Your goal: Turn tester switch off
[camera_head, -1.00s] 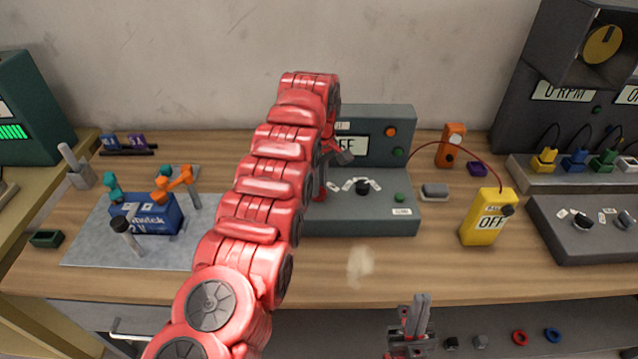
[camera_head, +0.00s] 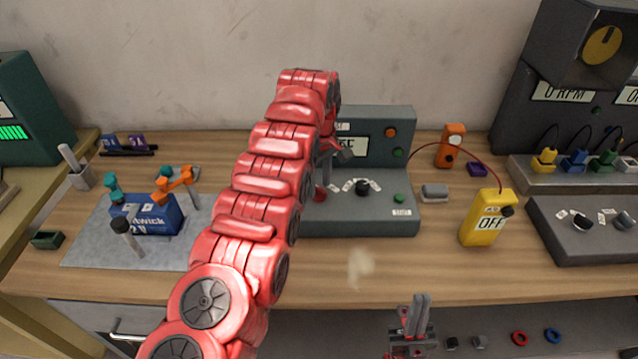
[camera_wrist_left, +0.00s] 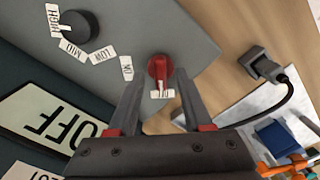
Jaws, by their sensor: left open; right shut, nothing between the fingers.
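The tester is a grey-green console (camera_head: 370,225) on the bench, with a screen; in the left wrist view the screen (camera_wrist_left: 52,122) reads OFF upside down. Its red switch (camera_wrist_left: 159,68) has an ON label (camera_wrist_left: 126,68) to its left and another label (camera_wrist_left: 162,93), partly covered, just below its lever. In the head view the red switch (camera_head: 320,195) shows beside my arm. My left gripper (camera_wrist_left: 160,92) is open, its fingers on either side of the switch's lever, contact unclear. My right gripper (camera_head: 421,298) is shut and empty, low in front of the bench.
A black knob (camera_head: 362,187) and a green button (camera_head: 399,198) sit on the console. A yellow meter (camera_head: 482,222) reading OFF stands to the right, with a red lead. A blue battery (camera_head: 150,218) stands on a grey mat at left.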

